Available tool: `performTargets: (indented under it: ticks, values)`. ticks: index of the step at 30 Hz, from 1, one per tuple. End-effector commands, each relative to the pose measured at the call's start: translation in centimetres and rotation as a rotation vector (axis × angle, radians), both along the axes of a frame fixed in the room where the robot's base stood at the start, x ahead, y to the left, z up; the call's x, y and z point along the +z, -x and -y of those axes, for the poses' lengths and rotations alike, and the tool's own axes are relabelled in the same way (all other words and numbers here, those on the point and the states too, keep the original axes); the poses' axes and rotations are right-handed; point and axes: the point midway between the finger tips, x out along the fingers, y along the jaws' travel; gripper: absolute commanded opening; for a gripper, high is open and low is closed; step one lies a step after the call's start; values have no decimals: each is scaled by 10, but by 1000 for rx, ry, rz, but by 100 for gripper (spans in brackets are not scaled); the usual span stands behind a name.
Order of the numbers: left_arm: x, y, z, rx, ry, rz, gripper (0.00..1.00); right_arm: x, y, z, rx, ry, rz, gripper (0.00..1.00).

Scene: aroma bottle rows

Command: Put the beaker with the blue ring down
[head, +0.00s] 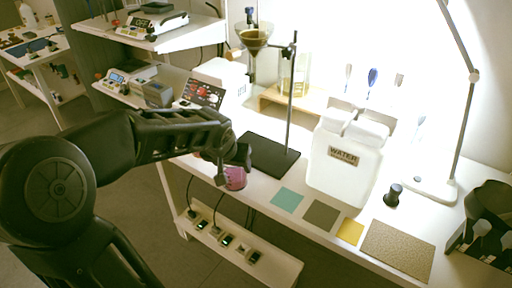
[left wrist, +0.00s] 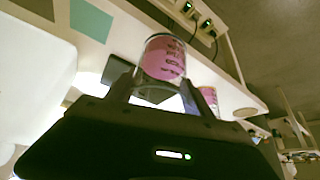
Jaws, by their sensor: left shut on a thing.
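My left gripper (head: 234,168) reaches over the front edge of the white table. It is shut on a clear beaker with pink contents (head: 236,179), next to the black stand base. In the left wrist view the same beaker (left wrist: 164,58) sits between the two fingers, with dark marks on its side. No blue ring can be made out on it. A second pink thing (left wrist: 208,115) shows behind one finger and is partly hidden. Whether the held beaker touches the table is unclear.
A black stand (head: 265,155) holds a funnel (head: 254,38). To its right lie a teal square (head: 287,200), a grey-brown square (head: 321,215) and a yellow square (head: 350,231), all bare. A white water container (head: 343,170) stands behind them. A lower shelf (head: 250,262) holds small devices.

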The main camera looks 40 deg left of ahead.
Motion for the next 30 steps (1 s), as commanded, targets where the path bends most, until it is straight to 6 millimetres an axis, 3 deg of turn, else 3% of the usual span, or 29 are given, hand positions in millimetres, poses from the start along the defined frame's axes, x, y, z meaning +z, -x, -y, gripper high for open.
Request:
performTargets:
  ticks: [5,8,21,25,30]
  values:
    - [1,-12,-5,-1,0,0,8,3,0,0,0,0,0,33]
    - [1,-30,-12,-1,0,0,8,7,0,0,-1,0,0,33]
    - [1,-142,-61,0,0,-1,8,31,0,0,-2,0,0,33]
    - [1,-160,-69,0,0,1,8,34,0,0,-2,0,-1,33]
    - [1,-167,-71,0,0,1,8,34,0,0,-3,0,-1,33]
